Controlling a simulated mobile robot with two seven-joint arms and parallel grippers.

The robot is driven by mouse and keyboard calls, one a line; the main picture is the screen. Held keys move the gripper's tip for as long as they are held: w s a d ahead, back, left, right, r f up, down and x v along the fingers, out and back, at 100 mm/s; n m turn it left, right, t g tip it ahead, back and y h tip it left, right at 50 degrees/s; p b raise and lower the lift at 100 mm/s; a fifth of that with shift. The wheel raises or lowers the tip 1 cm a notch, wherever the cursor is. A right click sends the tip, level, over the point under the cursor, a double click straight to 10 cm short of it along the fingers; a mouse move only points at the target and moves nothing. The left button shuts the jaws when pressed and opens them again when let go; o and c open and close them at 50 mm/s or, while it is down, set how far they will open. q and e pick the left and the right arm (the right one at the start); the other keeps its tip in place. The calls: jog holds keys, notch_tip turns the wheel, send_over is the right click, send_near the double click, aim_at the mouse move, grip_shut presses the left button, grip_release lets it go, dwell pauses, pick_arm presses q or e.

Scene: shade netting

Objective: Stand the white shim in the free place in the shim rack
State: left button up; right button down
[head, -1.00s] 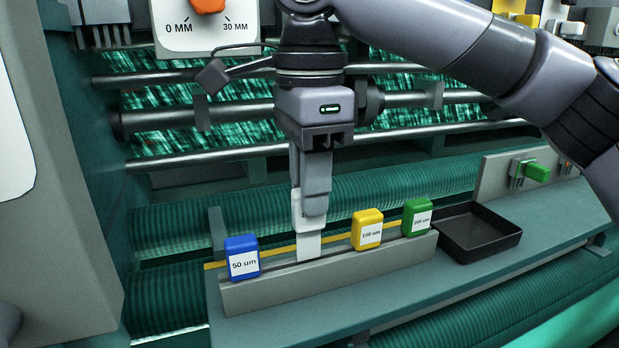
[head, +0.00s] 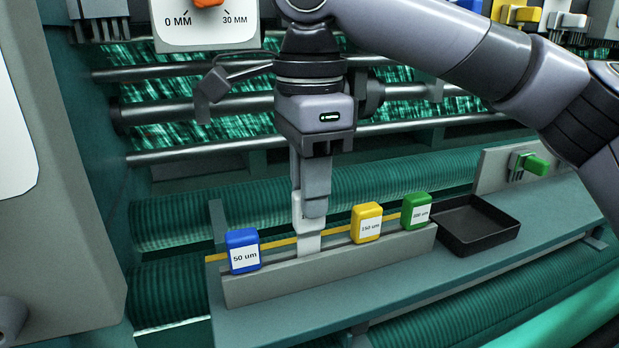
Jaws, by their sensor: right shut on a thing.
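The shim rack (head: 330,267) is a long grey holder on a grey-green shelf. A blue shim marked 50 um (head: 242,250), a yellow shim marked 150 um (head: 367,223) and a green shim (head: 416,211) stand in it. My right gripper (head: 312,205) points down and is shut on the white shim (head: 309,243), which is upright between the blue and yellow shims. Its lower end is hidden behind the rack's front wall. The gripper's fingers cover part of its top. My left gripper is not in view.
A black empty tray (head: 476,228) lies right of the rack. A panel with a green-handled piece (head: 532,164) stands behind it at the right. Steel rods and ribbed green rollers run behind the rack. A dial plate (head: 204,27) is above.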

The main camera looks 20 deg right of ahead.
aim_at(310, 229)
jog(key=shift+f, duration=0.45)
jog(key=shift+f+b, duration=0.35)
jog(key=shift+f, duration=0.25)
jog(key=shift+f, duration=0.2)
dwell(0.4)
jog(key=shift+f, duration=0.65)
jog(key=c, duration=0.9)
grip_release()
